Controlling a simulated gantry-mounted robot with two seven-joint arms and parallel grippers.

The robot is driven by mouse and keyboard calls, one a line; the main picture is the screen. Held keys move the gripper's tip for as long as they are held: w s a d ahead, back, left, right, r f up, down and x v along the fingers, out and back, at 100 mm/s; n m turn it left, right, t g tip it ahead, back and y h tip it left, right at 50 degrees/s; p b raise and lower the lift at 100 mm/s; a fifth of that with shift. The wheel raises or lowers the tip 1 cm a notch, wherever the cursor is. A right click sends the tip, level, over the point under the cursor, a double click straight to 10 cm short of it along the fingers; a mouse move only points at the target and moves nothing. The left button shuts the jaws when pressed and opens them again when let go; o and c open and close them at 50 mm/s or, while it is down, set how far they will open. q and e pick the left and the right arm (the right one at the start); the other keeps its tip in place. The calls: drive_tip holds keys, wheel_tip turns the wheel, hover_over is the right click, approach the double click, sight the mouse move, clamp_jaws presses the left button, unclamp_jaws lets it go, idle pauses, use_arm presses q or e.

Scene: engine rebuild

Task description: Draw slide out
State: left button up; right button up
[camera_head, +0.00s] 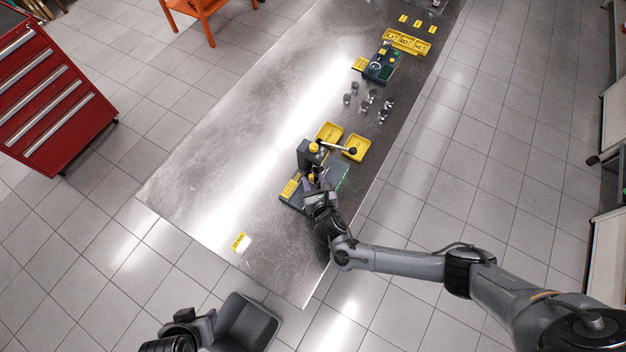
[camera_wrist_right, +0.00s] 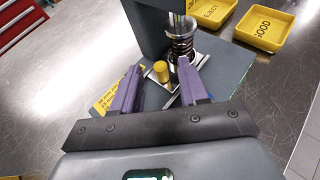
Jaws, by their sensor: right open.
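The bench press (camera_head: 307,154) stands on a dark green base plate (camera_head: 290,205) near the bench's right edge. In the right wrist view, a spring assembly (camera_wrist_right: 180,45) stands under the press ram. My right gripper (camera_head: 317,187) is over the front of the base. Its purple fingers are open on either side of the knob; I cannot tell whether they touch it. My left gripper (camera_head: 190,326) is low at the bottom left, away from the bench; its jaws are unclear.
Two yellow trays, REJECT (camera_wrist_right: 212,10) and GOOD (camera_wrist_right: 265,27), sit behind the press. A black-knobbed lever (camera_head: 340,148) reaches over them. Several small metal parts (camera_head: 369,100) and another dark green fixture (camera_head: 381,65) lie farther back. The bench's left half (camera_head: 215,165) is clear.

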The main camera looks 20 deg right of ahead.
drive_tip(key=shift+w+f, duration=0.25)
drive_tip(key=shift+w, duration=0.3)
drive_tip(key=shift+c, duration=0.2)
clamp_jaws()
